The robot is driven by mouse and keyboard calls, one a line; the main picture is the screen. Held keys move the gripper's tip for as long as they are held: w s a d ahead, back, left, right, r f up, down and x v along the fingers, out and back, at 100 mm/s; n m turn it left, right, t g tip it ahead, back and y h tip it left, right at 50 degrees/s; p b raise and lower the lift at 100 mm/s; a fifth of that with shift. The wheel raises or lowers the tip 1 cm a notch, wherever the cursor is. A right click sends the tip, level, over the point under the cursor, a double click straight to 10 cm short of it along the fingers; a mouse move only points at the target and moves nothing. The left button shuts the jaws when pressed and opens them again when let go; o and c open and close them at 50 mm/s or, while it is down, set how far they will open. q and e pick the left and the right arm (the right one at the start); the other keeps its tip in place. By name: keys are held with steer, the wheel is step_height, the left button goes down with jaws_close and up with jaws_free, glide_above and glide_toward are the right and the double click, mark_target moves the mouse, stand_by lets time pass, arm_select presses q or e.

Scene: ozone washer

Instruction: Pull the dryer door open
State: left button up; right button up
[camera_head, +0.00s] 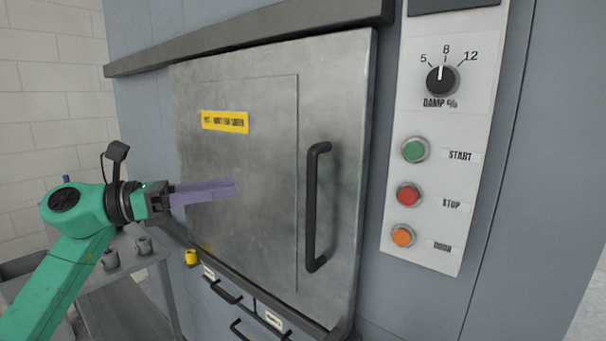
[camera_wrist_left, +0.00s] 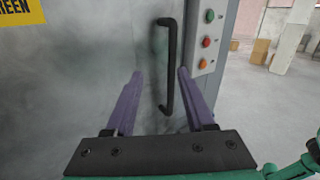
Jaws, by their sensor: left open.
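The dryer door (camera_head: 240,150) is a grey metal panel that looks closed, with a yellow label (camera_head: 225,122) on it. Its black vertical bar handle (camera_head: 318,206) is on the right side of the door. My left gripper (camera_head: 235,188), with purple fingers on a green arm, is in front of the door, left of the handle in the head view. In the left wrist view the handle (camera_wrist_left: 167,66) stands ahead, between the lines of the two open fingers (camera_wrist_left: 160,72). The fingers are apart and hold nothing. I cannot tell the gap to the handle. My right gripper does not show.
A control panel (camera_head: 440,140) right of the door carries a dial (camera_head: 443,80) and green, red and orange buttons. Drawers with black handles (camera_head: 226,291) are below the door. A grey table (camera_head: 125,300) with cups is at the lower left. Boxes (camera_wrist_left: 260,51) stand on the floor beyond.

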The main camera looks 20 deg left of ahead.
arm_select(q)
steer(key=w+d+p, duration=0.3)
steer(key=d+p, duration=0.1)
steer(key=d, duration=0.3)
steer(key=w+d+m+p, duration=0.1)
steer(key=w+d+p, duration=0.3)
steer(key=d, duration=0.3)
steer(key=shift+d+r+g+p, duration=0.15)
steer(key=shift+r+g+p, duration=0.2)
steer(key=shift+r, duration=0.1)
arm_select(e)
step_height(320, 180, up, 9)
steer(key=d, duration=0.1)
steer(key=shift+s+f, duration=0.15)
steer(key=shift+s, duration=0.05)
arm_select(q)
steer(key=c, duration=0.8)
jaws_close()
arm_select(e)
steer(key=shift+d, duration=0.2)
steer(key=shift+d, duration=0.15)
arm_select(q)
steer(key=shift+r, duration=0.1)
